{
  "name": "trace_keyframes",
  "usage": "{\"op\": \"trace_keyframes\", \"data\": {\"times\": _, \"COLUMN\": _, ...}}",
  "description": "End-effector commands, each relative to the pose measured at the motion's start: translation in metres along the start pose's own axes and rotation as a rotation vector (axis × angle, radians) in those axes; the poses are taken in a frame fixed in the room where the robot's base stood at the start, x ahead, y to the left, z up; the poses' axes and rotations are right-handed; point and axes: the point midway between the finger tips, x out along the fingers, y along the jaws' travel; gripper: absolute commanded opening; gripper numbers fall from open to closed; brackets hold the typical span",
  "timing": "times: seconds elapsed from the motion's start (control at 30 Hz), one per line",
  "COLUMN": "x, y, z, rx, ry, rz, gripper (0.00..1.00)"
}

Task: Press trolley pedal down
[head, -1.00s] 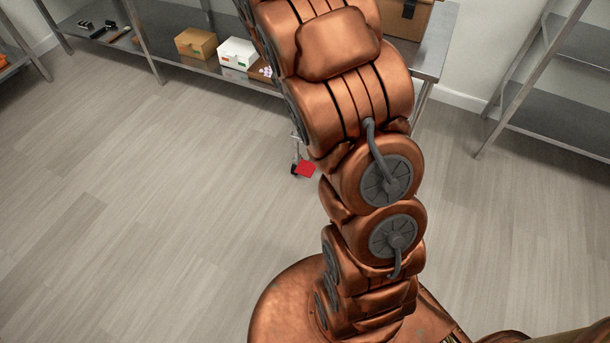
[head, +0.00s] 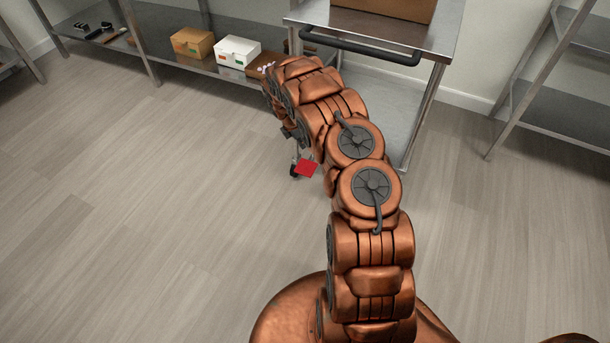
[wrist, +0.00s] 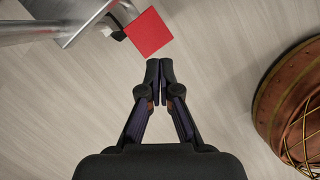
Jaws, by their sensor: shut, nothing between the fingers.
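The trolley (head: 440,45) is a steel cart with a dark push handle (head: 360,47), standing by the wall beyond my arm. Its red square pedal (head: 306,168) sits low near a caster at the trolley's left corner, just left of my arm. In the wrist view the red pedal (wrist: 149,33) is just above my gripper (wrist: 166,62), beside a trolley leg. My gripper is shut and empty, its fingertips pointing toward the pedal's near edge with a small visible gap. In the head view my gripper is mostly hidden behind my arm.
A cardboard box (head: 385,8) stands on the trolley's top. A low shelf at the back left holds a tan box (head: 192,43) and a white box (head: 237,52). An empty steel rack (head: 560,100) stands at the right. The floor around the pedal is clear.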

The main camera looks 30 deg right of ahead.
Motion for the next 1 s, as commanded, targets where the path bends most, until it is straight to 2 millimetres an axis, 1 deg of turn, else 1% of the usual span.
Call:
{"op": "trace_keyframes", "data": {"times": 0.03, "x": 0.026, "y": 0.002, "z": -0.008, "rx": -0.031, "ry": 0.01, "rz": 0.004, "gripper": 0.0}}
{"op": "trace_keyframes", "data": {"times": 0.1, "x": 0.048, "y": 0.005, "z": -0.016, "rx": -0.076, "ry": 0.021, "rz": 0.012, "gripper": 0.0}}
{"op": "trace_keyframes", "data": {"times": 0.2, "x": 0.07, "y": 0.011, "z": -0.024, "rx": -0.125, "ry": 0.031, "rz": 0.028, "gripper": 0.0}}
{"op": "trace_keyframes", "data": {"times": 0.3, "x": 0.086, "y": 0.013, "z": -0.03, "rx": -0.157, "ry": 0.041, "rz": 0.034, "gripper": 0.0}}
{"op": "trace_keyframes", "data": {"times": 0.4, "x": 0.092, "y": 0.014, "z": -0.032, "rx": -0.173, "ry": 0.044, "rz": 0.04, "gripper": 0.0}}
{"op": "trace_keyframes", "data": {"times": 0.83, "x": 0.093, "y": 0.015, "z": -0.032, "rx": -0.177, "ry": 0.045, "rz": 0.043, "gripper": 0.0}}
{"op": "trace_keyframes", "data": {"times": 1.0, "x": 0.1, "y": 0.015, "z": -0.033, "rx": -0.176, "ry": 0.045, "rz": 0.043, "gripper": 0.0}}
